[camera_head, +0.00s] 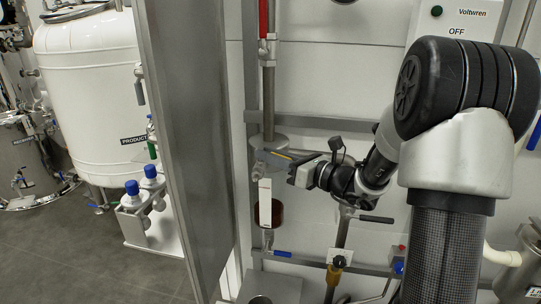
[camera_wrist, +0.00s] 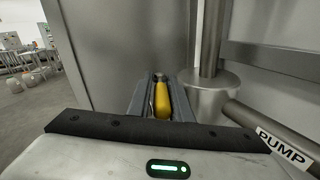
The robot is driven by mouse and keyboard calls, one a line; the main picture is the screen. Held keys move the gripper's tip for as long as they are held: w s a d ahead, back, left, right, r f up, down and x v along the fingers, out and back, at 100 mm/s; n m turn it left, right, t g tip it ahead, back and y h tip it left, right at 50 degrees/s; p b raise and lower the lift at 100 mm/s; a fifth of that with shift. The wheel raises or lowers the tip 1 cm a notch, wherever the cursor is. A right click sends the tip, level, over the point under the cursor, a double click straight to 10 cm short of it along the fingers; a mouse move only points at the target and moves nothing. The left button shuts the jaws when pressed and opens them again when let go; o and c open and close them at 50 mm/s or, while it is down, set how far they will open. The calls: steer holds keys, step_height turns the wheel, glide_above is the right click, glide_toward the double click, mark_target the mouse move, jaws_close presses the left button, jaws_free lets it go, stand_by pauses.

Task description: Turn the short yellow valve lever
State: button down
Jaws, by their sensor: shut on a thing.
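The short yellow valve lever (camera_wrist: 161,102) sits between the two fingers of my gripper (camera_wrist: 160,95) in the wrist view, and the gripper is shut on it. In the head view the lever shows as a small yellow strip (camera_head: 281,156) at the left end of my gripper (camera_head: 284,162). It is beside a vertical steel pipe (camera_head: 268,105) with a round fitting (camera_head: 267,142). The fingers hide part of the lever. The lever's pivot is hard to make out.
A tall grey panel (camera_head: 192,130) stands just left of the valve. A red lever (camera_head: 263,18) is above, and a blue lever (camera_head: 283,254) and a black lever (camera_head: 376,218) are below.

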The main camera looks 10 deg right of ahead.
steer(key=shift+s+a+m+t+h, duration=0.1)
steer(key=shift+a+m+t+h, duration=0.05)
steer(key=shift+m+t+h, duration=0.45)
steer(key=c, duration=1.7)
jaws_free()
steer(key=shift+s, duration=0.1)
steer(key=v, duration=1.7)
steer(key=shift+s+r, duration=0.15)
steer(key=shift+s, duration=0.05)
